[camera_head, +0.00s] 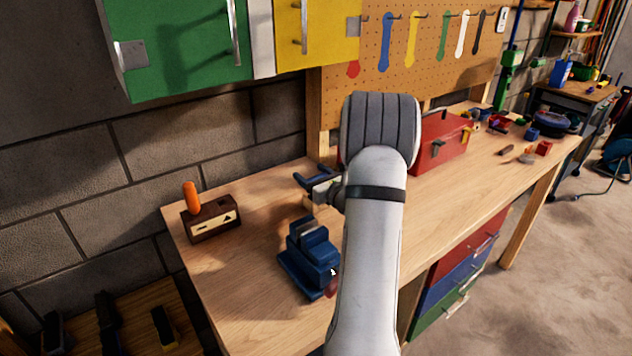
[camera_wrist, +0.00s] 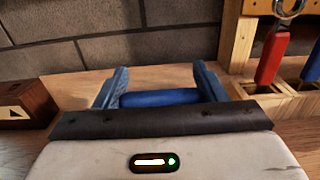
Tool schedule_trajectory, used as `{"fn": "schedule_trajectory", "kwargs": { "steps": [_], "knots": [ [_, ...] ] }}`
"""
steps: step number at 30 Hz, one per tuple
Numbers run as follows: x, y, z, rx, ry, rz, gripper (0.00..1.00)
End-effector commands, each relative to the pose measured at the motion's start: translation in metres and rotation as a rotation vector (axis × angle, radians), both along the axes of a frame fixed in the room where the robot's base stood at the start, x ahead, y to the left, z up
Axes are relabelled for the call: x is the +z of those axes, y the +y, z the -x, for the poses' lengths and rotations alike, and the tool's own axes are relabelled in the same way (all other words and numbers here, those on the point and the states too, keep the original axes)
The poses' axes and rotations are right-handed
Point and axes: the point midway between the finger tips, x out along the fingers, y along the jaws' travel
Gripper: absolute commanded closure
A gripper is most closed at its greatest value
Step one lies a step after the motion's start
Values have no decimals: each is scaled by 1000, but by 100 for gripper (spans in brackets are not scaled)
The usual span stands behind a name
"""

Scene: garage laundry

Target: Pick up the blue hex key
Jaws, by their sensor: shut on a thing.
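My gripper (camera_wrist: 160,92) has blue-grey fingers and is shut on a blue rounded bar between them. This bar is the blue hex key (camera_wrist: 160,98), as far as its visible part shows. The rest of it is hidden behind the gripper body. In the head view my gripper (camera_head: 318,182) is above the workbench near the wall, left of my arm. The hex key cannot be told apart from the fingers there.
A blue vise (camera_head: 312,258) stands on the workbench (camera_head: 250,290) below my gripper. A brown box (camera_head: 212,222) with an orange handle is at left. A red toolbox (camera_head: 442,140) is right of my arm. A red-handled tool (camera_wrist: 272,55) stands in a wooden rack (camera_wrist: 290,103).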

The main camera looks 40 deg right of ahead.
Motion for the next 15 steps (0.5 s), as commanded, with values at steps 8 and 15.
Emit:
{"fn": "schedule_trajectory", "kwargs": {
  "steps": [8,15],
  "knots": [
    [12,0,0,1,-3,2,57],
    [60,0,0,1,-4,5,57]
  ]
}}
